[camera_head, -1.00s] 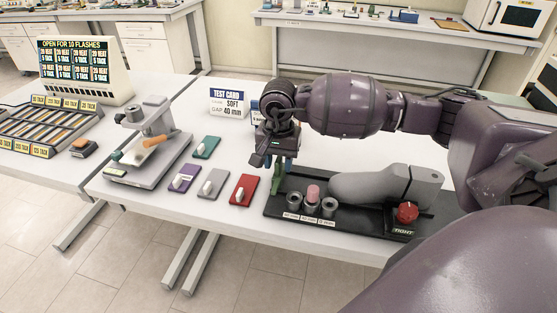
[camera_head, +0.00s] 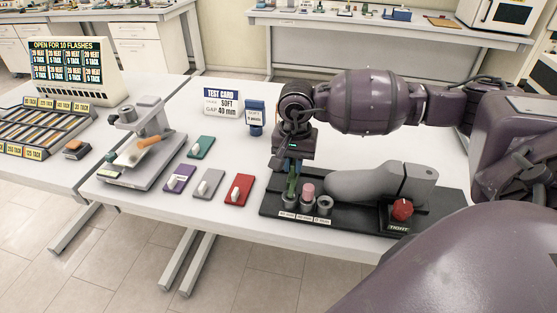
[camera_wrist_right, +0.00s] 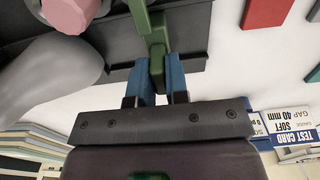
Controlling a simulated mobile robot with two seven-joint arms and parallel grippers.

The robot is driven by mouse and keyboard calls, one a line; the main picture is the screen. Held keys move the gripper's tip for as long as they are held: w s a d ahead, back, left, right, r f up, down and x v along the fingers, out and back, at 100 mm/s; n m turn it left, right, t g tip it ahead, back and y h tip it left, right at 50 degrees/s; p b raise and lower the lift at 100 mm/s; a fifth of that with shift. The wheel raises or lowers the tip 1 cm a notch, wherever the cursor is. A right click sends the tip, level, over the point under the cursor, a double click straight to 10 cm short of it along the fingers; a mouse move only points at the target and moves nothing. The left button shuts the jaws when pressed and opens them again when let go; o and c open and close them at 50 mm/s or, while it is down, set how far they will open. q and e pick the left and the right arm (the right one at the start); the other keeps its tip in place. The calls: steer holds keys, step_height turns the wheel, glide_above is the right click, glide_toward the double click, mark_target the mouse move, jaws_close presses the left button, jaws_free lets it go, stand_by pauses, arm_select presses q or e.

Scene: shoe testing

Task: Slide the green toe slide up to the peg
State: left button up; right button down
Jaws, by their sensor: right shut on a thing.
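My right gripper (camera_head: 291,168) is shut on the green toe slide (camera_head: 292,184), a narrow upright green piece at the left end of the black board (camera_head: 270,205). In the right wrist view the blue fingers (camera_wrist_right: 160,80) pinch the green slide (camera_wrist_right: 156,45) on both sides. In the head view its lower end is at the leftmost grey round holder (camera_head: 290,202); I cannot tell whether they touch. The pink-topped peg (camera_head: 307,189) stands in the middle holder, just right of the slide. It also shows in the wrist view (camera_wrist_right: 72,12). My left gripper is out of view.
A grey foot form (camera_head: 380,184) lies on the board behind the holders, with a red knob (camera_head: 402,209) at the right. Purple, grey, red and green cards with white pieces lie to the left. A test card (camera_head: 221,103) stands behind.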

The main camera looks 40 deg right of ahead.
steer(key=shift+s+d, duration=0.65)
steer(key=shift+s, duration=0.05)
steer(key=c, duration=1.1)
jaws_free()
steer(key=shift+r, duration=0.1)
steer(key=shift+r, duration=5.35)
